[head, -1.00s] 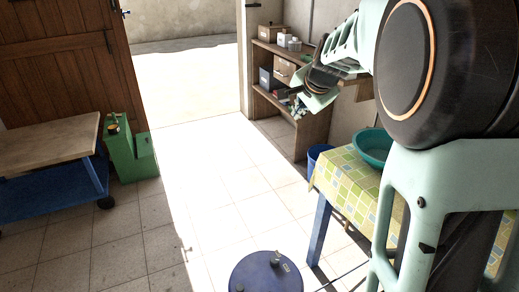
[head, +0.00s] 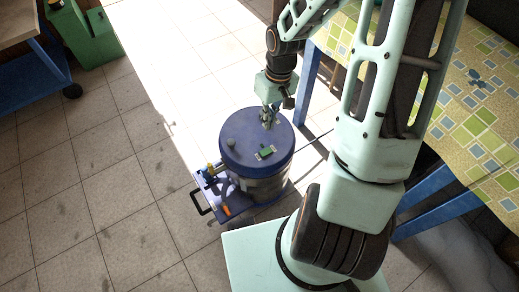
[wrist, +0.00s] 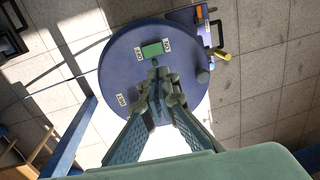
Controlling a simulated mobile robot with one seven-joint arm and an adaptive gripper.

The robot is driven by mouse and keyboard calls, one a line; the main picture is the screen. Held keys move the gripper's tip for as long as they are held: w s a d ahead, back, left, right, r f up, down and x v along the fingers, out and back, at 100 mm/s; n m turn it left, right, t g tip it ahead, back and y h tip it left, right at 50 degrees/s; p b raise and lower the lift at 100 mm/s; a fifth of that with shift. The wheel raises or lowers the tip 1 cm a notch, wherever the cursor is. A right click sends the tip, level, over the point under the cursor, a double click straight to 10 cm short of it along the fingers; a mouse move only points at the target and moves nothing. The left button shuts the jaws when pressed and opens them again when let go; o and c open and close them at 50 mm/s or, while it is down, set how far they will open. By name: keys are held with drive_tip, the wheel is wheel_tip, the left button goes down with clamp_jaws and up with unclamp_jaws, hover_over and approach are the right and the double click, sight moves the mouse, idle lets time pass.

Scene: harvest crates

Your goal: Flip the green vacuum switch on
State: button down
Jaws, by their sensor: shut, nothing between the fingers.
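The green switch (head: 266,152) sits on the blue round lid (head: 240,135) of a drum-shaped vacuum. In the wrist view the green switch (wrist: 152,50) lies between two small white labels, too small to read for certain. My gripper (head: 267,124) points down over the far part of the lid, behind the switch in the head view. In the wrist view my gripper (wrist: 158,78) has its fingertips together, empty, just below the switch in the picture. I cannot tell whether the fingertips touch the lid. Which way the switch is set is unclear.
A grey knob (head: 231,143) stands on the lid. The drum rests on a blue base with a black handle (head: 201,203) and yellow and orange parts. A table with a patterned cloth (head: 470,110) is at right. A green box (head: 90,38) is at upper left. The tiled floor is clear at left.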

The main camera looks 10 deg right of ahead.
sight(262, 153)
idle(0.3)
drive_tip(key=f+b, duration=0.2)
drive_tip(key=f, duration=0.2)
drive_tip(key=a+f+b, duration=0.1)
drive_tip(key=f+b, duration=0.1)
drive_tip(key=f, duration=0.3)
drive_tip(key=f+b, duration=0.2)
drive_tip(key=f, duration=0.3)
drive_tip(key=shift+s+a, duration=0.3)
drive_tip(key=shift+a, duration=0.05)
drive_tip(key=shift+a+f, duration=0.2)
drive_tip(key=shift+f, duration=0.15)
drive_tip(key=shift+d, duration=0.1)
drive_tip(key=shift+w+d+r+p, duration=0.1)
drive_tip(key=shift+d+r+p, duration=0.1)
drive_tip(key=shift+d, duration=0.15)
drive_tip(key=shift+w+d+r+p, duration=0.1)
drive_tip(key=shift+d+p, duration=0.05)
drive_tip(key=shift+d, duration=0.2)
